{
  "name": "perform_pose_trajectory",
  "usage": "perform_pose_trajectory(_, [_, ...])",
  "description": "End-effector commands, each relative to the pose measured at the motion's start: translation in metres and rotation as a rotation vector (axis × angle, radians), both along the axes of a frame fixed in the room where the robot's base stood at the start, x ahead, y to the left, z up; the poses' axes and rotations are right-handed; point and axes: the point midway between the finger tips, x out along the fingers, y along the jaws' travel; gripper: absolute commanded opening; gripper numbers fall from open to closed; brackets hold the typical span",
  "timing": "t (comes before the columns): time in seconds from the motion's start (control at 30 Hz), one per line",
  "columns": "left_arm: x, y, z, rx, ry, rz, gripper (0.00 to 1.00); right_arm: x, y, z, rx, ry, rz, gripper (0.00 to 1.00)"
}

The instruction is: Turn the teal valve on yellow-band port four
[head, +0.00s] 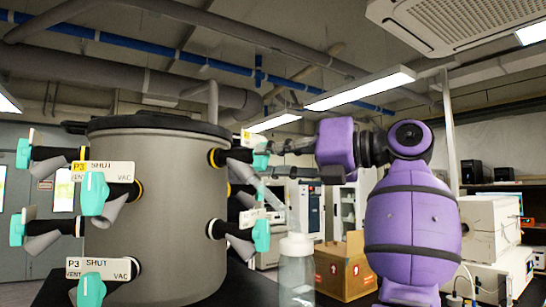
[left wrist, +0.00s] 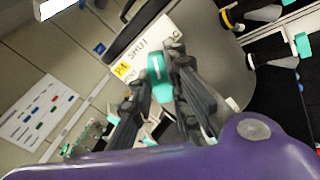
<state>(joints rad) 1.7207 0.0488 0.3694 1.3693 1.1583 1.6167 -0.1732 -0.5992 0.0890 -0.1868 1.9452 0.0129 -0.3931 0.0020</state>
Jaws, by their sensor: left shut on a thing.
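The teal valve on yellow-band port four (left wrist: 155,66) shows in the left wrist view beside a label with a yellow P4 tag (left wrist: 121,69) and the word SHUT. In the head view it is at the upper right side of the grey drum (head: 165,215), partly hidden by the fingers. My left gripper (head: 275,148) reaches it from the right. In the left wrist view its two dark fingers (left wrist: 157,75) stand on either side of the teal handle, closed on it. My right gripper is in neither view.
Other teal valves stick out from the drum, including one on yellow P3 (head: 94,193), a lower P3 one (head: 91,290) and one below my gripper (head: 261,236). A white-capped clear bottle (head: 296,270) and a cardboard box (head: 345,268) stand at the right.

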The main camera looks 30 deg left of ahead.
Motion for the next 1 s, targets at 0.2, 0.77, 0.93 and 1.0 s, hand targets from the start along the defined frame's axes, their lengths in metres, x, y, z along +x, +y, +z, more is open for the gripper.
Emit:
perform_pose_trajectory(0.2, [0.001,0.0,-0.002,0.026,-0.201,0.0,0.0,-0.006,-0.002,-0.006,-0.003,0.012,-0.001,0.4])
perform_pose_trajectory(0.77, [0.001,0.0,-0.002,0.097,-0.728,0.0,0.0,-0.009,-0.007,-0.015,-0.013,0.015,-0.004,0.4])
perform_pose_trajectory(0.93, [0.001,0.0,-0.002,0.118,-0.888,0.0,0.0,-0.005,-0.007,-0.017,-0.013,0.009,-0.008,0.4])
perform_pose_trajectory(1.0, [0.001,0.0,-0.002,0.127,-0.954,0.001,0.0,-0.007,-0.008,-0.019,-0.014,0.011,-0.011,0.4])
